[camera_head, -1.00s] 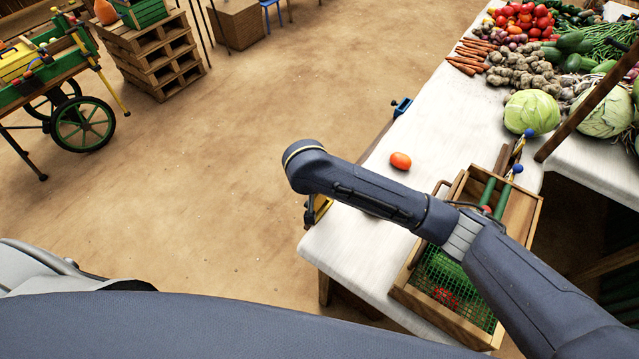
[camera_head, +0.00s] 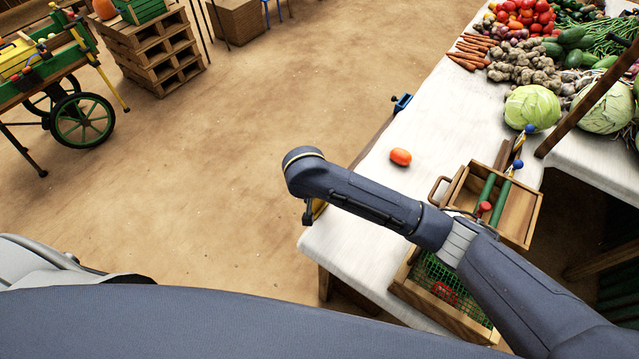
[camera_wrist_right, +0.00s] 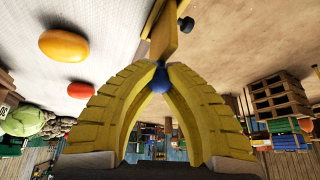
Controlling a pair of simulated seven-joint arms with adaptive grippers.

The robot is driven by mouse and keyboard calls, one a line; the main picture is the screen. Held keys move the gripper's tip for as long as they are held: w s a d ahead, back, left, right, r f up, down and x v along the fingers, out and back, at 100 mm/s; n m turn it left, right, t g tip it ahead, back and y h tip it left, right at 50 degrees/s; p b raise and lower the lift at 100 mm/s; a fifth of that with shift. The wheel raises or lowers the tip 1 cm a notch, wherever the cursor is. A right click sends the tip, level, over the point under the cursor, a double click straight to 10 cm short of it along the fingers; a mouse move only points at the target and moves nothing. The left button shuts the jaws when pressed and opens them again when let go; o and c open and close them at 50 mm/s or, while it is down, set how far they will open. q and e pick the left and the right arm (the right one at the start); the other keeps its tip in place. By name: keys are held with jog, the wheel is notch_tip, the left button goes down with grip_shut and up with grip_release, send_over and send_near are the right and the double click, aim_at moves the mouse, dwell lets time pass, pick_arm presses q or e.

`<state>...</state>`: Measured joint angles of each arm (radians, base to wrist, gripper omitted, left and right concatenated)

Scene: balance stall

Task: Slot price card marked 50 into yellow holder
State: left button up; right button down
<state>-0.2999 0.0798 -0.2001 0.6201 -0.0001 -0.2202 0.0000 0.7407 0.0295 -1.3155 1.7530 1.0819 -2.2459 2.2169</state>
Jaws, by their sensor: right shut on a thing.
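My right gripper (camera_wrist_right: 159,82) has two yellow ribbed fingers, shut on a small blue ball knob (camera_wrist_right: 160,79) at their tips in the right wrist view. Just beyond the knob is a yellow holder (camera_wrist_right: 163,35), with a dark screw knob at its side. In the head view, a sliver of the yellow holder (camera_head: 318,208) shows at the near table edge, below the end of my right arm; the arm hides the rest. The card's face and its number do not show, and I cannot tell whether it sits in the holder. My left gripper is not in view.
An orange tomato (camera_head: 400,157) lies behind my arm. A blue clamp (camera_head: 402,104) sits on the table edge. Vegetables fill the far end.

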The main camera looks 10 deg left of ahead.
jog(key=shift+f, duration=0.15)
dwell(0.3)
jog(key=shift+f, duration=0.55)
jog(key=c, duration=0.8)
grip_release()
jog(key=shift+o, duration=0.2)
jog(key=shift+r, duration=3.5)
